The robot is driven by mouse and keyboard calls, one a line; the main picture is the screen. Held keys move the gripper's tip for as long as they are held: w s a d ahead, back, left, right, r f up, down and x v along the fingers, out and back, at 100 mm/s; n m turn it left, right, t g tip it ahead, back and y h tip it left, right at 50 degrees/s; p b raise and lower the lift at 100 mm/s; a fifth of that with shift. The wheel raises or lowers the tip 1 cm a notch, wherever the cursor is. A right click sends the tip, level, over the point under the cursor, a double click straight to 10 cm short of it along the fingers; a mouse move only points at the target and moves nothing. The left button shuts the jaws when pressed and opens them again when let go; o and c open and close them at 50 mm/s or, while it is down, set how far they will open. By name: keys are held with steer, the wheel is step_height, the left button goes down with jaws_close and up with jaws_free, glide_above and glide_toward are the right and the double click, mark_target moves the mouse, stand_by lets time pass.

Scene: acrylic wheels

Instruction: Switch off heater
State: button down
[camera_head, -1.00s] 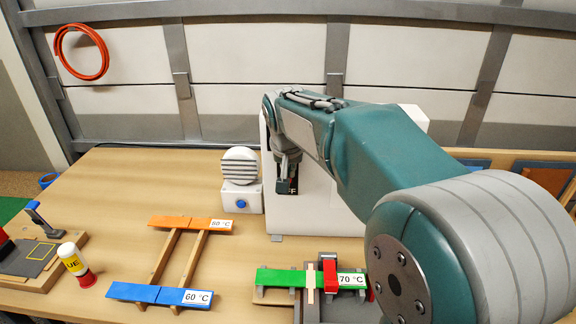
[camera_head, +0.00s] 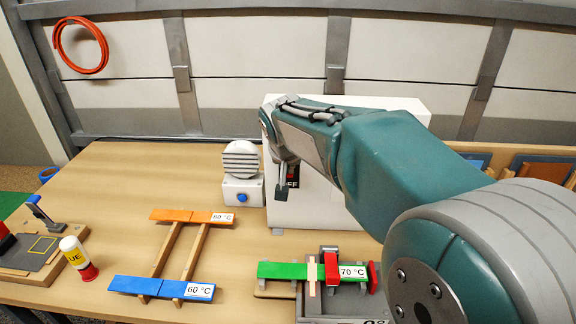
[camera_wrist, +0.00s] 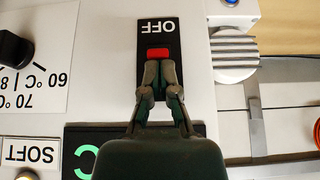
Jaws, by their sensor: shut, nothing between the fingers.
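The heater (camera_head: 330,190) is a white box standing upright at the back of the table, partly hidden by my arm. In the wrist view its white front panel (camera_wrist: 95,100) fills most of the picture. A black switch plate (camera_wrist: 153,32) on it reads "OFF", upside down in this view, with a red switch (camera_wrist: 158,53) below the word. My gripper (camera_wrist: 158,66) is shut and empty, its fingertips right at the red switch; I cannot tell whether they touch. In the head view my gripper (camera_head: 282,192) is in front of the panel.
A black knob (camera_wrist: 14,48) with temperature marks sits on the panel. A white unit with a blue button (camera_head: 242,197) stands left of the heater. Coloured acrylic strips lie on wooden stands, with a glue bottle (camera_head: 74,254) at left. The front left table is partly clear.

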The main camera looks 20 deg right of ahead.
steer(key=shift+s+a+f+t, duration=0.15)
steer(key=shift+s+f+t, duration=0.45)
steer(key=shift+f+t, duration=0.3)
steer(key=shift+r, duration=0.75)
steer(key=shift+r, duration=0.1)
